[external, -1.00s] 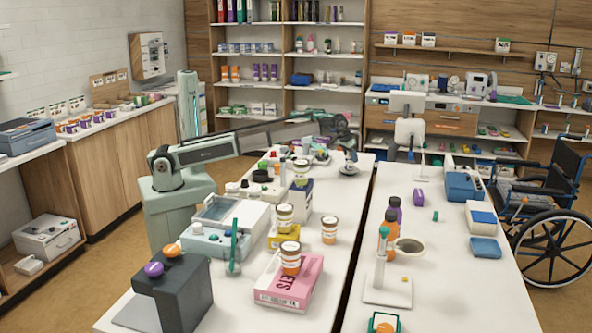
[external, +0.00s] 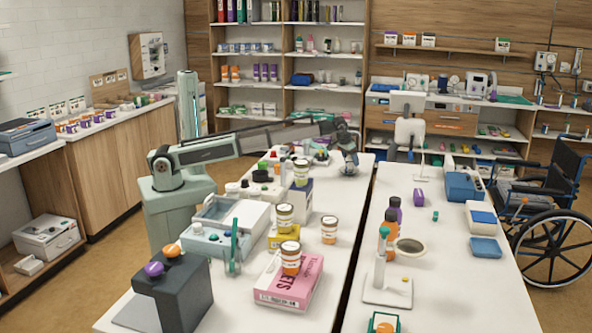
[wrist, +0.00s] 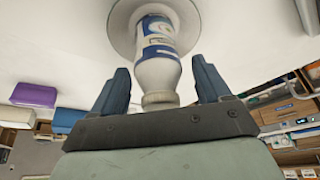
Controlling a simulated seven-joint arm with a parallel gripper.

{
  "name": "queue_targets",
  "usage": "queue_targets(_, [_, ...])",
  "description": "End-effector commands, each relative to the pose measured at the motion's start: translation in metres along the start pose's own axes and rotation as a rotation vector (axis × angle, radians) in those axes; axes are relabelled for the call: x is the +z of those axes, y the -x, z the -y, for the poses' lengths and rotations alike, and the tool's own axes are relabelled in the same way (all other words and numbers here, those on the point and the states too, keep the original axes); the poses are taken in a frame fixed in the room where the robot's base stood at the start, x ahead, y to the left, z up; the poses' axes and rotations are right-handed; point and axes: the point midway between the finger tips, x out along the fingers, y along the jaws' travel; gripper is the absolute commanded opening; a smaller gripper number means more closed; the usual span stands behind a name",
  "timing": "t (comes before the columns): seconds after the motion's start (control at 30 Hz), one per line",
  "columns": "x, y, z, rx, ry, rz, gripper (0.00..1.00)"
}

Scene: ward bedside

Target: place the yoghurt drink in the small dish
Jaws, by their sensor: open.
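The yoghurt drink (wrist: 160,48) is a white bottle with a blue label. In the wrist view it sits between the two fingers of my gripper (wrist: 160,66), its neck and cap towards the palm. The fingers are open, with a gap on each side of the bottle. The bottle's far end lies within the outline of the small dish (wrist: 121,30), a pale round dish; it appears to stand in it. In the external view my gripper (external: 349,162) is low at the far end of the left table, and the bottle and dish are too small to make out.
In the wrist view a purple block (wrist: 33,95) lies to the left. In the external view jars, a pink box (external: 289,282) and devices crowd the left table (external: 322,262). A narrow gap separates it from the right table (external: 450,290).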

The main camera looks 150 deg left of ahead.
Motion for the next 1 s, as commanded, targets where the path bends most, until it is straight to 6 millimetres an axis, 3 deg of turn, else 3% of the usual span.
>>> queue_targets(0.23, [-0.001, 0.015, 0.0, 0.001, 0.0, -0.002, 0.77])
queue_targets(0.7, [-0.001, 0.096, 0.0, 0.001, 0.0, -0.002, 0.77])
queue_targets(1.0, [-0.001, 0.121, 0.0, 0.0, 0.0, 0.0, 0.77])
